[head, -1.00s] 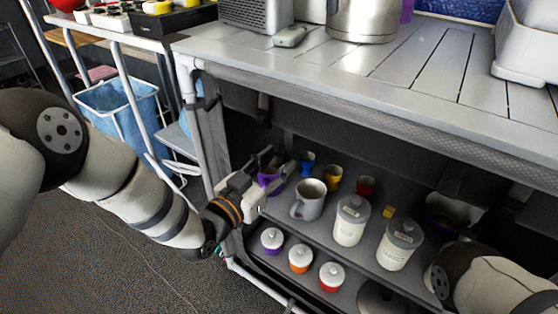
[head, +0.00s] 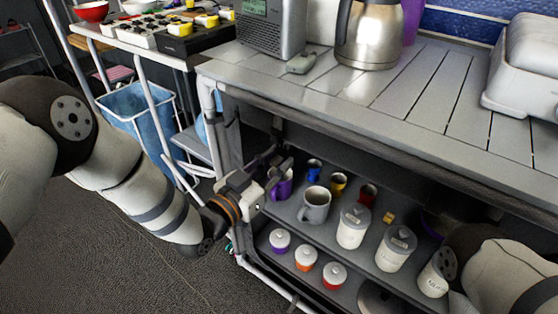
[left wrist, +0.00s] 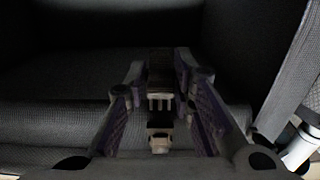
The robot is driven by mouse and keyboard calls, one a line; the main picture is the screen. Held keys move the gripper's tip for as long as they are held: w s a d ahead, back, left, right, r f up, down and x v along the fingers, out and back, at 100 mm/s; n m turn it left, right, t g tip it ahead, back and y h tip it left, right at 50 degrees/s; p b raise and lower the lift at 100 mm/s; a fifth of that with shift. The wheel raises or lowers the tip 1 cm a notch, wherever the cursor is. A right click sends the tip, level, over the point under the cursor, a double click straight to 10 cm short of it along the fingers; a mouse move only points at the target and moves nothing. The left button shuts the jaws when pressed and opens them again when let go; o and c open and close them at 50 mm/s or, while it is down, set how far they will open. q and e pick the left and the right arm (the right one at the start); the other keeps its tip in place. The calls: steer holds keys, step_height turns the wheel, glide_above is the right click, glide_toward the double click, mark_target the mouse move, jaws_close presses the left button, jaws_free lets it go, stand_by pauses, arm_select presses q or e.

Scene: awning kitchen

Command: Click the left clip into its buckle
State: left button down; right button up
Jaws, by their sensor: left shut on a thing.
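My left gripper (head: 278,162) reaches under the counter at the left end of the open shelving, beside the purple mug. In the left wrist view the left gripper (left wrist: 163,88) has its fingers closed in on a dark clip (left wrist: 160,65). Pale prongs (left wrist: 160,102) show below the clip's dark body, between the fingers. A small tan piece (left wrist: 159,140), perhaps the buckle, sits just below the prongs. I cannot tell whether the two touch. Clip and buckle are too small and dark to make out in the head view. My right gripper is out of view.
A purple mug (head: 280,187), a grey mug (head: 315,205) and lidded white jars (head: 353,226) stand on the shelf near the left gripper. The counter (head: 380,95) is above. A metal post (head: 207,100) and blue bin (head: 145,125) are to the left.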

arm_select(q)
steer(key=c, duration=1.5)
jaws_free()
steer(key=shift+w, duration=0.1)
steer(key=v, duration=1.2)
